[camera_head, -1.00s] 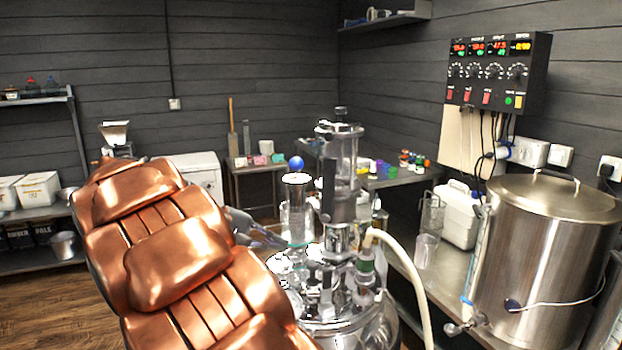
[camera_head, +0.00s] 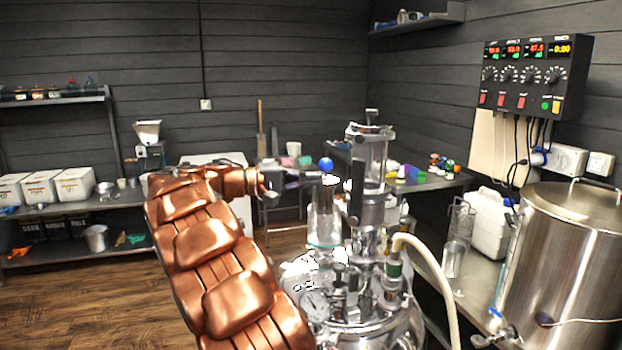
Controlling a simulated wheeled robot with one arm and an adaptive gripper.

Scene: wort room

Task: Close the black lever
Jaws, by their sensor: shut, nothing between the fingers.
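The glass and steel vessel (camera_head: 345,322) stands in the middle foreground, with a tall clear cylinder (camera_head: 376,160) and metal fittings on top. A dark upright piece that looks like the black lever (camera_head: 356,198) shows at the left side of the column under that cylinder. My copper arm rises from the bottom and bends right at its top. My gripper (camera_head: 272,190), small and grey at the arm's end, is shut and empty. In the picture it is left of the vessel's glass tube and the dark lever, apart from the lever. Its fingertips are hard to make out.
A blue ball (camera_head: 326,164) shows above the glass tube (camera_head: 324,218). A pale hose (camera_head: 432,275) curves down right of the column. A steel kettle (camera_head: 565,260) and a control box (camera_head: 532,77) are at the right. Open wooden floor (camera_head: 90,300) is at the left.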

